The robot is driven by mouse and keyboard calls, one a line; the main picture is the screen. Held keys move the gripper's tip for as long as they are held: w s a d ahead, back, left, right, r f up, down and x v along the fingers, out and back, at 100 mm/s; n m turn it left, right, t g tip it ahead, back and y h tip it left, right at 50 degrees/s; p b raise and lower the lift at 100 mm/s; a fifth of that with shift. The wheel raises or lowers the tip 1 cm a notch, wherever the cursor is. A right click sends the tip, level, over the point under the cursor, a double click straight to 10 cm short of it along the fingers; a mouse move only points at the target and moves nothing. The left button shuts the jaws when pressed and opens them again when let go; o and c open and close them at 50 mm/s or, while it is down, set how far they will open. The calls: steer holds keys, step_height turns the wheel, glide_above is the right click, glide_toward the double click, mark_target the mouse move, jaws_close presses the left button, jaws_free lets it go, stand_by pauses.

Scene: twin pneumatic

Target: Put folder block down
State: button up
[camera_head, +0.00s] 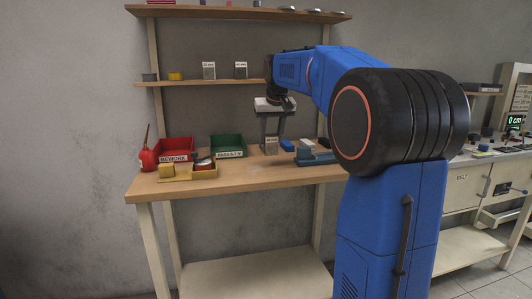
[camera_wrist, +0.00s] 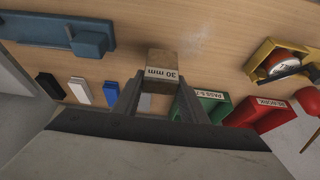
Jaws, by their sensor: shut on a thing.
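A tan-grey block labelled "30 mm" (camera_wrist: 162,66) is between the two fingers of my gripper (camera_wrist: 160,84) in the wrist view. In the head view the block (camera_head: 271,147) is at the fingertips of my gripper (camera_head: 273,140), low over the back middle of the wooden workbench (camera_head: 250,176). My gripper is shut on the block and points down. I cannot tell whether the block's underside touches the bench top.
The green bin (camera_head: 227,144) and red REWORK bin (camera_head: 174,147) stand left of the block. A yellow tray (camera_head: 190,173) and red oil can (camera_head: 148,159) are further left. Small blue, white and black pieces and a blue fixture (camera_head: 316,158) lie right. The front middle is clear.

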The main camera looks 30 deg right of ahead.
mark_target(271, 149)
steer(key=shift+f, duration=2.35)
steer(key=shift+f, duration=0.1)
steer(key=o, duration=1.2)
steer(key=v, duration=1.2)
